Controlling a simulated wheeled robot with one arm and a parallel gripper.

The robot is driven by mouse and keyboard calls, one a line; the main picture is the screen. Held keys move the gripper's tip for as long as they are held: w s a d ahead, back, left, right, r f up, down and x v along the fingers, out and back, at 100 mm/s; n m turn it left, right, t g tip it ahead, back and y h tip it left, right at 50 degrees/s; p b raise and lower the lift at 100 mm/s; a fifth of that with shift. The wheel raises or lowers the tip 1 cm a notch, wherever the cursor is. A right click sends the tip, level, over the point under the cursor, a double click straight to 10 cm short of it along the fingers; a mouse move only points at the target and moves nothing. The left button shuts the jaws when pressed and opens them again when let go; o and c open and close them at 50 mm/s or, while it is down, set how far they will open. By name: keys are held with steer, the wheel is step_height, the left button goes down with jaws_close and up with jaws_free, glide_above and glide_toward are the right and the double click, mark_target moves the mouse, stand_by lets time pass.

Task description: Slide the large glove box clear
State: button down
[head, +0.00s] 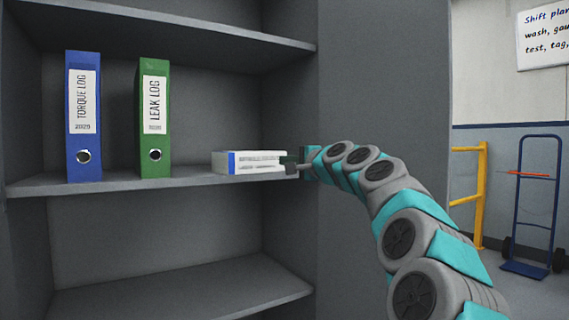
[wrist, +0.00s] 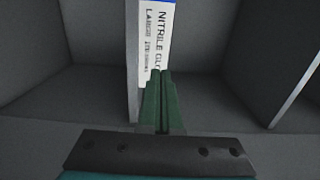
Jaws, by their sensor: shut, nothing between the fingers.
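The large glove box (head: 250,162) is a low white box with a blue end, lying on the middle shelf (head: 110,184) at its right part. In the wrist view the box (wrist: 153,45) shows printed text reading nitrile and large, with a blue band at the top. My gripper (head: 293,166) is at the right end of the box in the head view. In the wrist view my gripper's green fingers (wrist: 162,75) are together and overlap the near end of the box in the picture. Whether they touch it I cannot tell.
A blue binder (head: 83,140) marked torque log and a green binder (head: 154,145) marked leak log stand upright left of the box. The cabinet's right wall (head: 352,80) is beside my arm. The lower shelf (head: 190,290) is bare. A blue hand truck (head: 533,205) stands outside.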

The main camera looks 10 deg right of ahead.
glide_toward(259, 158)
steer(key=shift+w, duration=1.3)
steer(key=shift+a+p+x, duration=0.15)
steer(key=shift+p+x, duration=0.5)
steer(key=shift+x, duration=0.4)
steer(key=shift+a+p+x, duration=0.2)
steer(key=shift+p+x, duration=0.45)
steer(key=shift+x, duration=0.45)
steer(key=shift+a, duration=0.1)
